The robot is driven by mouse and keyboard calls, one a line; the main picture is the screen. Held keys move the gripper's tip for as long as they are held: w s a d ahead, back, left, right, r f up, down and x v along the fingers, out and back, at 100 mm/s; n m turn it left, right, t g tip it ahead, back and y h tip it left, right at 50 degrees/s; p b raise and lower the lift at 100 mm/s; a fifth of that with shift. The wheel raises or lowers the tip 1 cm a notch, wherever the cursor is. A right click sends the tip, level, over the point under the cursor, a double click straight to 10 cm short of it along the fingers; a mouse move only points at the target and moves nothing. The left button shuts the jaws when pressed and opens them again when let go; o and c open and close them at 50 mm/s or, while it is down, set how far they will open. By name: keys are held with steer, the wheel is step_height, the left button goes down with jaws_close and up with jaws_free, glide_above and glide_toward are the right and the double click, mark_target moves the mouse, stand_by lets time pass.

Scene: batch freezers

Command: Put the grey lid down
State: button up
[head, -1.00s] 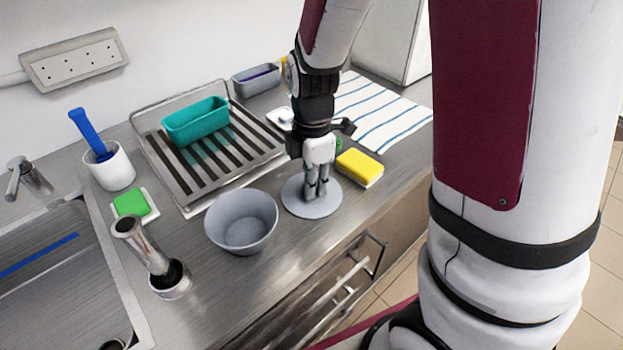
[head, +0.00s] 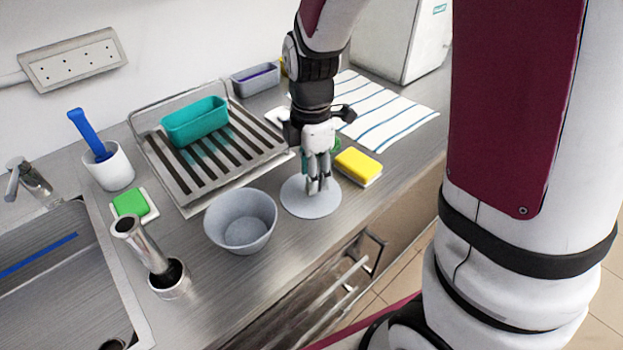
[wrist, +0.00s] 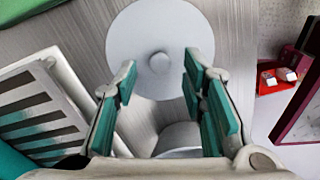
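The grey lid (head: 325,208) is a round flat disc lying on the steel counter, just right of the grey bowl (head: 241,222). In the wrist view the whole lid (wrist: 135,35) shows with its small round knob. My gripper (head: 316,186) is over the lid, pointing down. In the wrist view my gripper (wrist: 160,80) has its fingers spread apart with nothing between them; the knob lies beyond the fingertips. The gap between fingertips and knob is hard to judge in the head view. The bowl is open and empty.
A yellow sponge (head: 358,164) lies close to the lid's right. Behind are a striped cloth (head: 385,118) and a drying rack (head: 172,180) with a teal tub (head: 196,121). A metal cup with a scoop (head: 170,280) stands front left. The counter's front edge is near the lid.

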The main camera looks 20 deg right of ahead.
step_height(320, 180, up, 9)
steer(key=s+r+m+t, duration=0.2)
steer(key=s+r+m, duration=0.2)
steer(key=s+m, duration=0.5)
steer(key=s+r+m+t, duration=0.2)
steer(key=s+r+m, duration=0.1)
steer(key=s+m, duration=0.6)
steer(key=shift+s+r, duration=0.15)
steer(key=shift+r, duration=0.25)
steer(key=shift+d+r+p, duration=0.1)
steer(key=shift+p, duration=0.2)
